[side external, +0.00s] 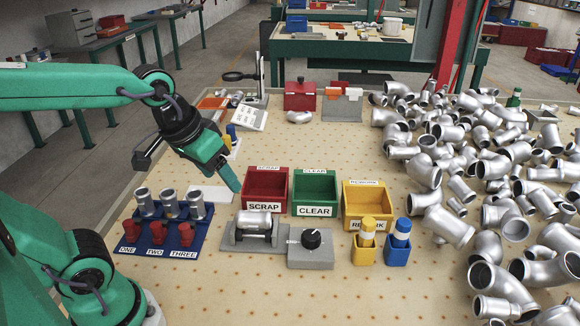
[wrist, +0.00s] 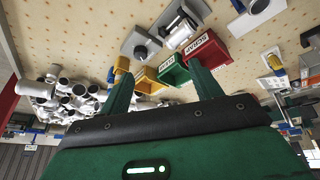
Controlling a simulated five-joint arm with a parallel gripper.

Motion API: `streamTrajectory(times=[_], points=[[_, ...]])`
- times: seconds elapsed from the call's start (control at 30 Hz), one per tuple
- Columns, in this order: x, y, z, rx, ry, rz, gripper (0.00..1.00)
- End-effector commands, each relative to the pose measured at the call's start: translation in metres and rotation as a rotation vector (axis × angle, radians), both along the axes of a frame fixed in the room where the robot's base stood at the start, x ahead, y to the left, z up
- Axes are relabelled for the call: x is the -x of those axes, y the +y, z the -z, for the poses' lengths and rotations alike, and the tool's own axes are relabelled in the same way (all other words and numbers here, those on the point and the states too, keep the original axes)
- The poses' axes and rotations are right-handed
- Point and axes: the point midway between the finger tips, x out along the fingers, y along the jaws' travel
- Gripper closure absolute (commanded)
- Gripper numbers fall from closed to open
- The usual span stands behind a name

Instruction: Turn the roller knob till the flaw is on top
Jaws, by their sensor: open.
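The black roller knob (side external: 312,238) sits on a grey block in the side view, and in the wrist view it shows as a dark disc (wrist: 140,51). A silver casting (side external: 258,221) lies on the roller stand (side external: 235,243) left of the knob; it also shows in the wrist view (wrist: 178,24). I cannot make out a flaw on it. My gripper (side external: 236,186) hangs above the table, behind and left of the casting, left of the SCRAP bin. In the wrist view my gripper (wrist: 162,82) has its two green fingers spread with nothing between them. It is apart from the knob.
Red SCRAP (side external: 266,171), green CLEAR (side external: 315,179) and yellow REWORK (side external: 367,191) bins stand behind the roller and knob. Yellow (side external: 365,251) and blue (side external: 398,250) holders stand right of the knob. A blue rack (side external: 153,236) holds castings at left. Loose castings crowd the right.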

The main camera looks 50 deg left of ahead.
Motion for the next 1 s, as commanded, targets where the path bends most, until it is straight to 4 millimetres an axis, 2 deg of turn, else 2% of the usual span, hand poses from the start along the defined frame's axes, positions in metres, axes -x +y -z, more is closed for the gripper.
streamTrajectory(times=[0.27, 0.57, 1.0], points=[[-0.044, -0.012, 0.01, 0.057, 0.093, -0.122, 0.36], [-0.091, -0.029, 0.034, 0.1, 0.187, -0.264, 0.36], [-0.152, -0.057, 0.094, 0.129, 0.317, -0.48, 0.36]])
